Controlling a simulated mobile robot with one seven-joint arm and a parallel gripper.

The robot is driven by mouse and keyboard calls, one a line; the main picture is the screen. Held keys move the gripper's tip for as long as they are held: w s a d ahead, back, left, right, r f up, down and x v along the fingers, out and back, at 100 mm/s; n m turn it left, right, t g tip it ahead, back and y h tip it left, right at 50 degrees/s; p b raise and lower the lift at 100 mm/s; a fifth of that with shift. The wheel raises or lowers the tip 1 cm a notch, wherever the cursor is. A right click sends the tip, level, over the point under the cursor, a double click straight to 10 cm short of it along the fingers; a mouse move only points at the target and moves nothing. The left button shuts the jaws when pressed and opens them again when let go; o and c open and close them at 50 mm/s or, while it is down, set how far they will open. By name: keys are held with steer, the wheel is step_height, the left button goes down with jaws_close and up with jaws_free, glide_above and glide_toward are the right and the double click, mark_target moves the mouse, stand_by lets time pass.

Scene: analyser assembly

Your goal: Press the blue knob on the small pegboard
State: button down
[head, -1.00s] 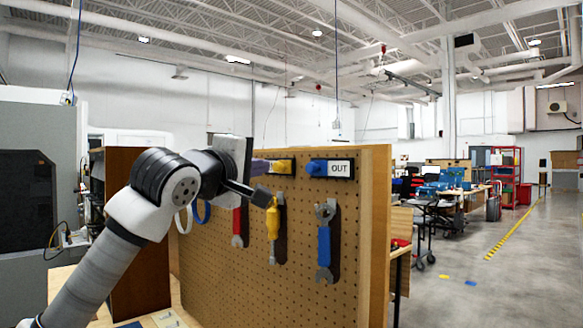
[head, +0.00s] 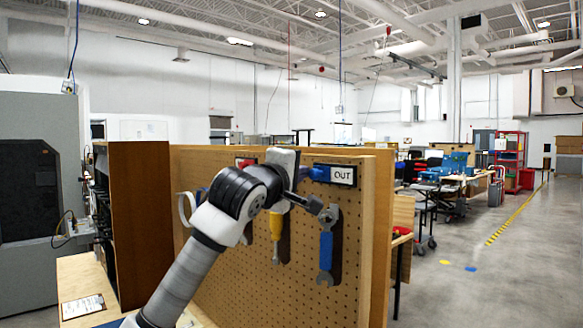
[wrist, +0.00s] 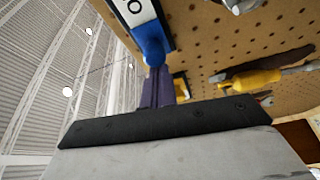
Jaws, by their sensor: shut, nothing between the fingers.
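The blue knob (head: 320,173) is on the upper part of the pegboard (head: 349,263), just left of a white label reading OUT (head: 343,176). The wrist view shows the blue knob (wrist: 152,40) at upper centre, beyond the dark gripper body. My gripper (head: 315,205) is shut and empty.
A blue-handled wrench (head: 326,250) and a yellow screwdriver (head: 276,227) hang below on the board. A brown panel (head: 140,225) stands to the left. Open floor (head: 500,280) lies to the right.

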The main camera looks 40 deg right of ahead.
steer(key=shift+s, duration=0.1)
steer(key=s+b, duration=0.4)
steer(key=s, duration=0.1)
steer(key=shift+s+d+f, duration=0.15)
steer(key=shift+s+d, duration=0.05)
steer(key=shift+s, duration=0.3)
steer(key=shift+r, duration=0.2)
steer(key=shift+w, duration=0.2)
steer(key=b, duration=0.4)
glide_toward(328, 173)
steer(key=w+a, duration=0.1)
steer(key=a, duration=0.4)
steer(key=shift+r, duration=0.4)
